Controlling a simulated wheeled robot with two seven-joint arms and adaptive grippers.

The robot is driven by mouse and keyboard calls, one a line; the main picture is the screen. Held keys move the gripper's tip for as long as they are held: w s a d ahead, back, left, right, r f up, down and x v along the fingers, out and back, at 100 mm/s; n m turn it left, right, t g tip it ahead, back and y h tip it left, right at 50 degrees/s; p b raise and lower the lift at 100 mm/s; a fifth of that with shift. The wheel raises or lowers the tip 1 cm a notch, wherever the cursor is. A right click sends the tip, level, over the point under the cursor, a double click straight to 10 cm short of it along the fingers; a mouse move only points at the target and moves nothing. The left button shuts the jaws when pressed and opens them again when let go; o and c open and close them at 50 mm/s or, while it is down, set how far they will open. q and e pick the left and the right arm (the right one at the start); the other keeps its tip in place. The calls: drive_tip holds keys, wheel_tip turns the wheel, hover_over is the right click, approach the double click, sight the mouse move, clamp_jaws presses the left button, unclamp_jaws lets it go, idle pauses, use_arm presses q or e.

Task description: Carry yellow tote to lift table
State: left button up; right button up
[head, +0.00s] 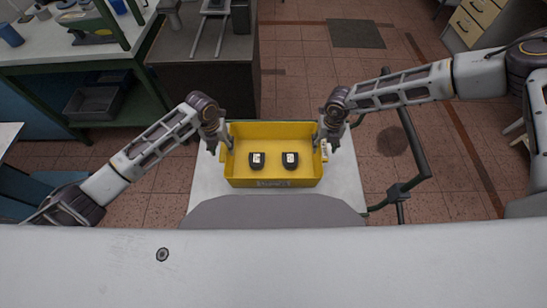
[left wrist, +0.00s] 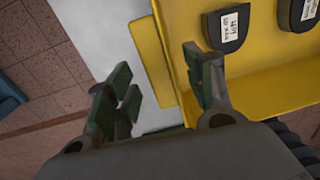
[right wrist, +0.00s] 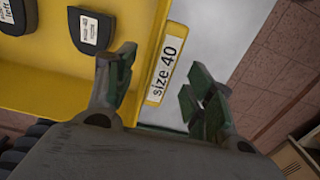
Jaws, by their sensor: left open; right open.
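The yellow tote (head: 274,184) stands upright on a pale tabletop (head: 345,195) in front of me, with two dark shoe lasts (head: 256,161) (head: 290,161) inside, each with a white label. My left gripper (head: 224,143) is open at the tote's left side, its fingers on either side of the wall; the wall also shows in the left wrist view (left wrist: 172,60). My right gripper (head: 326,141) is open at the right side, straddling that wall, beside a "size 40" label (right wrist: 166,75) in the right wrist view. Neither gripper is closed on the wall.
A dark green tubular handle (head: 413,150) rises right of the pale table. A dark cabinet (head: 205,80) stands behind to the left, with a green-framed workbench (head: 60,50) further left. Tiled floor is open to the right, with a drawer unit (head: 475,20) at the back.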

use_arm(q)
drive_tip(key=shift+d+f, duration=0.1)
drive_tip(key=shift+f, duration=1.25)
use_arm(e)
drive_tip(key=shift+f, duration=1.3)
use_arm(q)
clamp_jaws()
use_arm(e)
clamp_jaws()
